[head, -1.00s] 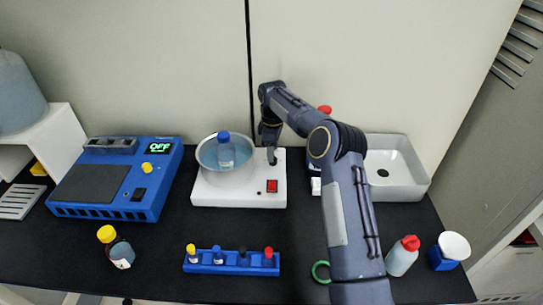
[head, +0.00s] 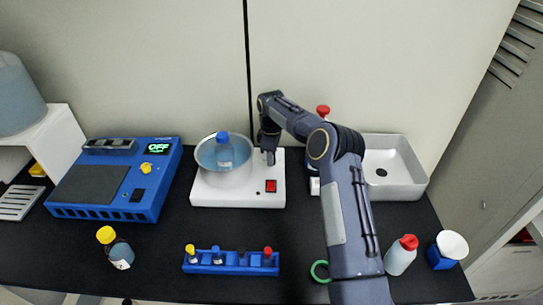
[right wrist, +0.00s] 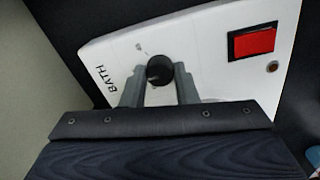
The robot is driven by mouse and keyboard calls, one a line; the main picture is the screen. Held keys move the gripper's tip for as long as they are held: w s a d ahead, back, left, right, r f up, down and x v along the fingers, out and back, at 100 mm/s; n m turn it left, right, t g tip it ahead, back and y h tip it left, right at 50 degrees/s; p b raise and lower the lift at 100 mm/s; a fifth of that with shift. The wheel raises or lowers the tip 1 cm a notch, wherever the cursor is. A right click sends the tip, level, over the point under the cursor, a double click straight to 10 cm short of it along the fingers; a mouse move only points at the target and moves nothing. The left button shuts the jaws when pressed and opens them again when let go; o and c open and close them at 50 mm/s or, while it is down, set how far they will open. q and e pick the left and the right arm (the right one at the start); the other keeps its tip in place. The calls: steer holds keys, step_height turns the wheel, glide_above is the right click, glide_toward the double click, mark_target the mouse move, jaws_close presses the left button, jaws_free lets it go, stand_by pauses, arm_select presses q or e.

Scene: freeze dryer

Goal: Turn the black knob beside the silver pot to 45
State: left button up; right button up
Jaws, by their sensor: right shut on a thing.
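The silver pot (head: 224,172) sits on the left of a white bath base (head: 238,200), with a blue-capped bottle (head: 224,150) standing in its water. The black knob (right wrist: 160,70) is on the base's top panel beside the pot, with the word BATH and a small mark near it in the right wrist view. My right gripper (right wrist: 160,78) is shut on the knob, one finger on each side. In the head view, my right gripper (head: 270,158) reaches down to the base and hides the knob. My left gripper is not in view.
A red switch (head: 270,186) is on the base near the knob. A blue device with an OFF display (head: 158,148) stands left, a white sink (head: 395,172) right. A blue rack of capped tubes (head: 230,268) lies in front; bare black table lies between.

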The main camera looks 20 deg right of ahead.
steer(key=shift+m, duration=0.3)
steer(key=m, duration=0.5)
steer(key=shift+m+p, duration=0.3)
steer(key=m, duration=0.5)
steer(key=shift+m, duration=0.3)
steer(key=o, duration=1)
steer(key=shift+r, duration=3.95)
